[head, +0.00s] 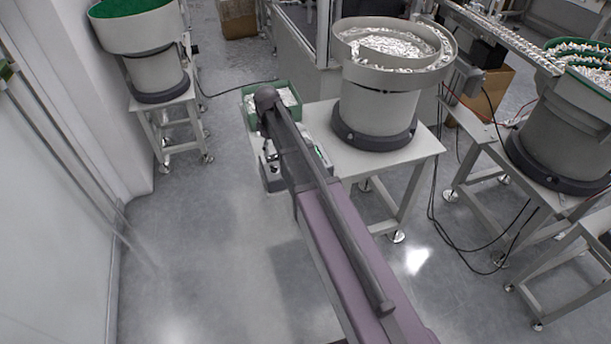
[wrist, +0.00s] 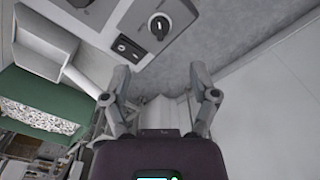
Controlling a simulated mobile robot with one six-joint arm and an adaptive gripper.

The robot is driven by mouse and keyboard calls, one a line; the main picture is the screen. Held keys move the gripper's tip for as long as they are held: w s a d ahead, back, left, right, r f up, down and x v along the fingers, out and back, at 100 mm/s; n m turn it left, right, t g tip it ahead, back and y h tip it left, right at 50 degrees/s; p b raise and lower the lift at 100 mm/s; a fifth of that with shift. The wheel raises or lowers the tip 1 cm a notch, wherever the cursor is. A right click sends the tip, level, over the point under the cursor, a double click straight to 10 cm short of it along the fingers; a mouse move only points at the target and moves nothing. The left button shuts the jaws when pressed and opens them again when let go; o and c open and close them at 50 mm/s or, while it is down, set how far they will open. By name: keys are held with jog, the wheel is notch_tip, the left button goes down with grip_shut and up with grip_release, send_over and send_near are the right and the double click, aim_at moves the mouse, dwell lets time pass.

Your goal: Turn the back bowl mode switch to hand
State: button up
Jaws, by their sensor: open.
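A pale control box (wrist: 135,22) shows at the top of the wrist view. Labels and the rotary switch's setting are too small to read. My gripper (wrist: 159,76) is open and empty, its fingers spread below the rotary switch in the picture and apart from it. In the head view my arm hides most of the gripper and the box beside the bowl feeder's table.
A bowl feeder (head: 378,108) full of shiny parts stands on a white table (head: 424,146). A green bin (head: 250,101) of parts sits left of it and shows in the wrist view (wrist: 30,122). Another feeder (head: 158,76) stands far left. Floor at left is clear.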

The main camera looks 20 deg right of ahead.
jog(key=shift+r+p, duration=2.35)
jog(key=shift+r, duration=0.35)
jog(key=s+d+m, duration=0.2)
jog(key=s+m, duration=0.2)
jog(key=s, duration=0.7)
jog(key=s+d+m, duration=0.3)
jog(key=s+m, duration=0.2)
jog(key=s, duration=0.6)
jog(key=shift+s+r, duration=0.2)
jog(key=shift+s, duration=0.2)
